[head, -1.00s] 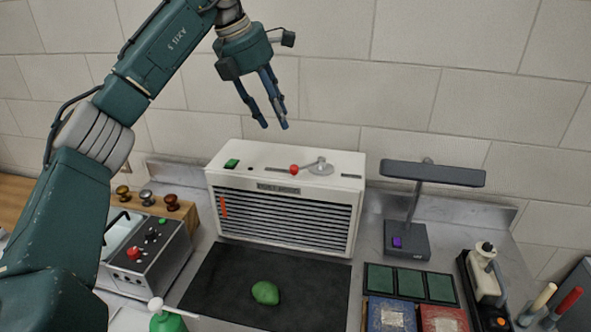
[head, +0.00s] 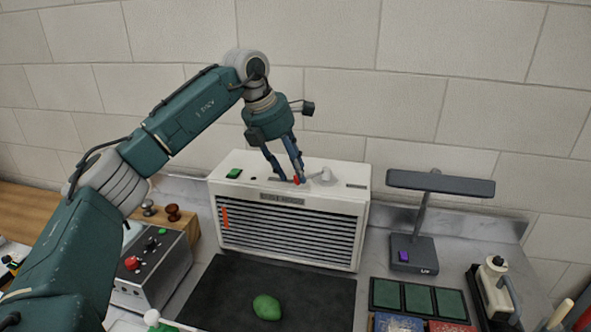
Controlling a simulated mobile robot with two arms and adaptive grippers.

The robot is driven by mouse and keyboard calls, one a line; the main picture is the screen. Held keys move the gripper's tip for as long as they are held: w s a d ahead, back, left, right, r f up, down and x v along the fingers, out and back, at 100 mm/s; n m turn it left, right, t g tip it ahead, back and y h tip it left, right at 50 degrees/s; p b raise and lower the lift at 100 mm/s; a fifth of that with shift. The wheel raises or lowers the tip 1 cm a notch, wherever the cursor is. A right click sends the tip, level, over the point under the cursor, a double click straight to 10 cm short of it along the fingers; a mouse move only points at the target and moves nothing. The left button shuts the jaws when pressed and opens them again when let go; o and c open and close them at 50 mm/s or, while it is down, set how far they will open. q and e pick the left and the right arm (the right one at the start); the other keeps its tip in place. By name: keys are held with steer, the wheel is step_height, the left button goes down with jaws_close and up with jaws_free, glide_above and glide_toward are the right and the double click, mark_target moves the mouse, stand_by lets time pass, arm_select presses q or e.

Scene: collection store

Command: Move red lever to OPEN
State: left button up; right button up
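A white louvred cabinet (head: 212,190) stands against the wall. On its top, a small red knob (head: 296,181) ends a short grey lever whose round pivot (head: 323,177) sits to the right. My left gripper (head: 291,181) reaches down from above, its fingertips at the red knob. The fingers are apart, with the knob between them or just beside the right finger; contact is not clear. The fingers hide part of the knob and the top's slot. No OPEN marking is readable. My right gripper is not in view.
A green switch (head: 234,173) is on the cabinet's top left and an orange strip (head: 224,217) on its front. A green lump (head: 266,306) lies on the black mat (head: 225,290). A desk lamp (head: 412,252) stands right, a control box (head: 160,272) left.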

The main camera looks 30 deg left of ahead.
arm_select(q)
steer(key=shift+x, duration=1.05)
jaws_close()
